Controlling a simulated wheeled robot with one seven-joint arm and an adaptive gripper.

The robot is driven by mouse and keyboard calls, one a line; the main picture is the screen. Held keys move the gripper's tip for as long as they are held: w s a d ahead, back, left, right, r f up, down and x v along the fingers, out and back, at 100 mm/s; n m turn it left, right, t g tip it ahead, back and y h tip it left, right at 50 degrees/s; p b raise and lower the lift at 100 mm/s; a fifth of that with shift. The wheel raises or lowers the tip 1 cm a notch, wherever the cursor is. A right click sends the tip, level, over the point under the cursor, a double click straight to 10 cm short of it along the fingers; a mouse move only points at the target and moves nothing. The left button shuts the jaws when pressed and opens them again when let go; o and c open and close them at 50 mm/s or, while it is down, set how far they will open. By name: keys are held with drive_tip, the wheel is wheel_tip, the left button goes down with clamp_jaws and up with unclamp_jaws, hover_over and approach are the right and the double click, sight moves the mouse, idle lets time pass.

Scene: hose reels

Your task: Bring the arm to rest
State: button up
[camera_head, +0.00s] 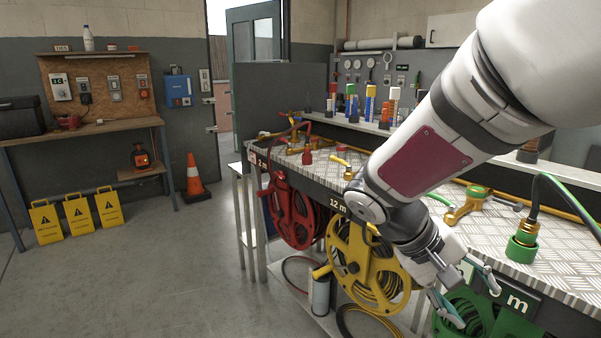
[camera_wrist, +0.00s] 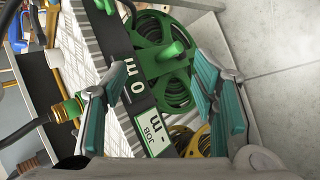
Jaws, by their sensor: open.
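My arm reaches down from the upper right of the head view. My gripper (camera_head: 466,289) is at its lower end, beside the bench front near the green hose reel (camera_head: 477,318). In the wrist view, my gripper (camera_wrist: 155,80) has its two teal-padded fingers wide apart with nothing held between them. The green reel (camera_wrist: 153,37) and its knob (camera_wrist: 172,51) show beyond and between the fingers. I cannot tell the exact gap to the knob. In the head view, the arm and gripper hide part of the bench front and the green reel.
The metal-topped bench (camera_head: 560,250) runs close under my arm. A green hose fitting (camera_head: 523,240) stands on it. A yellow reel (camera_head: 365,265) and a red reel (camera_head: 292,212) hang along its front. Open floor (camera_head: 150,270) lies to the left, with yellow signs (camera_head: 78,213) and a cone (camera_head: 194,180) farther back.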

drive_tip(key=s+a+r+t+y, duration=0.1)
drive_tip(key=s+a+y, duration=0.25)
drive_tip(key=s, duration=0.75)
drive_tip(key=s+a+r+t+y, duration=0.1)
drive_tip(key=s+a+r+y, duration=0.3)
drive_tip(key=s, duration=0.7)
wheel_tip(320, 180, up, 18)
drive_tip(key=t+y+p, duration=0.1)
drive_tip(key=t+p, duration=0.2)
drive_tip(key=p, duration=1.6)
drive_tip(key=shift+d+r, duration=0.25)
drive_tip(key=shift+d, duration=0.1)
